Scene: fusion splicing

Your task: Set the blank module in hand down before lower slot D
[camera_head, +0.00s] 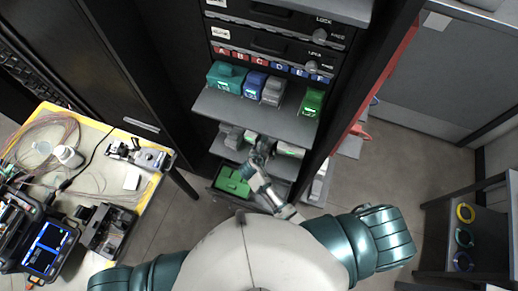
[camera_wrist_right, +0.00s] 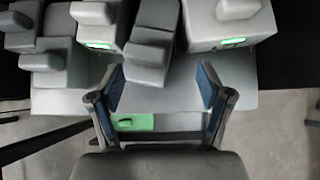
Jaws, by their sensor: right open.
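My right gripper (camera_head: 262,150) reaches in at the lower shelf (camera_head: 228,152). In the wrist view, the right gripper (camera_wrist_right: 162,92) is open, its two blue-padded fingers apart with nothing clasped between them. A plain grey module (camera_wrist_right: 150,48) stands on the grey shelf (camera_wrist_right: 180,98) just beyond the fingertips, a little left of the middle. It shows no lit label and appears to be the blank module. My gripper and wrist hide much of this spot in the head view. Lower slot letters cannot be read. My left gripper is out of view.
Green-lit grey modules stand left (camera_wrist_right: 97,25) and right (camera_wrist_right: 230,28) of the plain one. The upper shelf (camera_head: 255,112) overhangs, with teal (camera_head: 227,76), blue, grey and green (camera_head: 312,101) modules. A green bin (camera_head: 233,182) sits below. A cluttered table (camera_head: 145,200) stands left.

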